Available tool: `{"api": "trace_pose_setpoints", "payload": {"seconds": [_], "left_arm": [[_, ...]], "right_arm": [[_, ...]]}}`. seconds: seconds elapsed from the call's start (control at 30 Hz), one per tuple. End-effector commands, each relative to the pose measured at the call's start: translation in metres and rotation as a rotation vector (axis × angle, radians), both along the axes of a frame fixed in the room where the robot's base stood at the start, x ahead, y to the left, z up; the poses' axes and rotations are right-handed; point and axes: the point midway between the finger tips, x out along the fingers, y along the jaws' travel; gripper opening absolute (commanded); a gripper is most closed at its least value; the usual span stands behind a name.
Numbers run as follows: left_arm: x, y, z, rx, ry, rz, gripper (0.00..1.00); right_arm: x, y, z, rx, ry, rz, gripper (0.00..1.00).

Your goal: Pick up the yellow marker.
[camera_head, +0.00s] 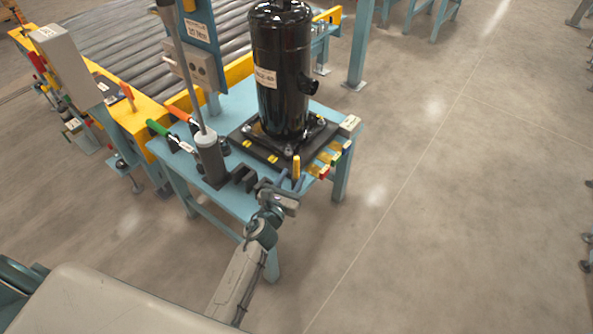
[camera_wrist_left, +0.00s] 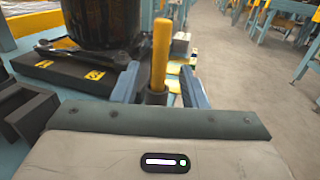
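The yellow marker (camera_head: 296,166) stands upright at the front edge of the blue table, beside the black base plate. It also shows in the left wrist view (camera_wrist_left: 161,50), with its lower end in a dark holder (camera_wrist_left: 157,97). My left gripper (camera_head: 291,181) is open, with its two blue fingers apart. In the left wrist view the marker stands between the fingers (camera_wrist_left: 161,85), with a visible gap on each side. I cannot tell how far the fingertips reach past it. My right gripper is not in view.
A tall black compressor (camera_head: 281,75) stands on the black base plate (camera_head: 250,149) just behind. A grey post (camera_head: 209,155) and a dark bracket (camera_head: 243,177) are to the left. Small coloured items (camera_head: 335,158) line the table's right edge. Open floor lies to the right.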

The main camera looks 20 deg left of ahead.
Motion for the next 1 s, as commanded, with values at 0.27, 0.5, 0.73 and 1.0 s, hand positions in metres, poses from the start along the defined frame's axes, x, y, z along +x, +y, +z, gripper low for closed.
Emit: {"api": "trace_pose_setpoints", "payload": {"seconds": [0.27,0.5,0.73,1.0], "left_arm": [[0.038,-0.003,0.002,-0.003,-0.001,0.001,0.39],[0.041,-0.003,0.003,-0.002,-0.001,0.001,0.39],[0.041,-0.003,0.003,-0.002,-0.001,0.001,0.02],[0.041,-0.003,0.003,-0.002,-0.001,0.001,0.00]], "right_arm": [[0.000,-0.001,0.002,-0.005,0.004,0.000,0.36],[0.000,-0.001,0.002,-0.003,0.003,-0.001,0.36],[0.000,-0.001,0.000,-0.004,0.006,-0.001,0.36],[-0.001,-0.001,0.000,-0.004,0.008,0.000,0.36]]}}
